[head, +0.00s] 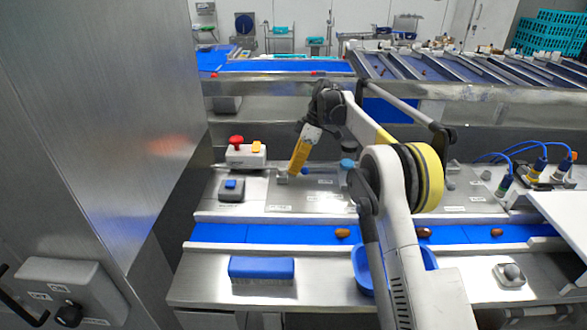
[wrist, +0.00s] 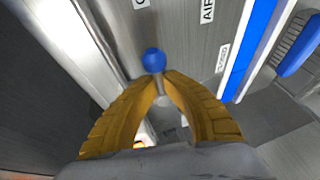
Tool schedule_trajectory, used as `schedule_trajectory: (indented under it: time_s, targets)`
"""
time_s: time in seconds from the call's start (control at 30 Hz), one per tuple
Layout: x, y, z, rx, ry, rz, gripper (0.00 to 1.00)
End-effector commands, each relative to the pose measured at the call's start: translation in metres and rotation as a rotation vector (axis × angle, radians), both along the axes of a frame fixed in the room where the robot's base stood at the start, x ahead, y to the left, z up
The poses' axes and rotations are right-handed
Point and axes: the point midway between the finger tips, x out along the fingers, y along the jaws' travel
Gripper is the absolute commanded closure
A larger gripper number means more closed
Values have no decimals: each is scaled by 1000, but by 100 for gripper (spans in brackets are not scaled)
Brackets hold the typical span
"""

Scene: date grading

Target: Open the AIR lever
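A lever with a round blue knob stands on the steel panel (head: 310,195). In the wrist view, the fingertips (wrist: 156,79) come close together on either side of the thin grey stem below the knob. The exact contact is partly hidden by the fingers. A label reading AIR (wrist: 207,10) lies on the panel at the top of the wrist view.
A red button box (head: 246,155) and a blue-topped switch box (head: 231,189) stand left of my gripper. A blue belt (head: 285,234) with brown dates runs in front of the panel. A blue brush (head: 262,268) lies nearer. A steel cabinet (head: 90,120) walls off the left.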

Motion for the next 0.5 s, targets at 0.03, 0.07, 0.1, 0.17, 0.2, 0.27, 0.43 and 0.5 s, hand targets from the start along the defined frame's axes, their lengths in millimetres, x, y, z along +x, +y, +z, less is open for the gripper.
schedule_trajectory:
  time_s: [0.03,0.07,0.1,0.17,0.2,0.27,0.43,0.5]
  targets:
    - [0,1,0,0,0,3,100]
    - [0,1,-1,0,-1,4,100]
    - [0,1,-1,0,-1,5,100]
    - [0,1,-1,-1,-1,5,100]
    - [0,1,-1,0,-1,5,100]
    - [0,1,-1,0,-1,5,100]
    - [0,1,-1,0,-1,4,76]
    - [0,1,-1,0,-1,4,68]
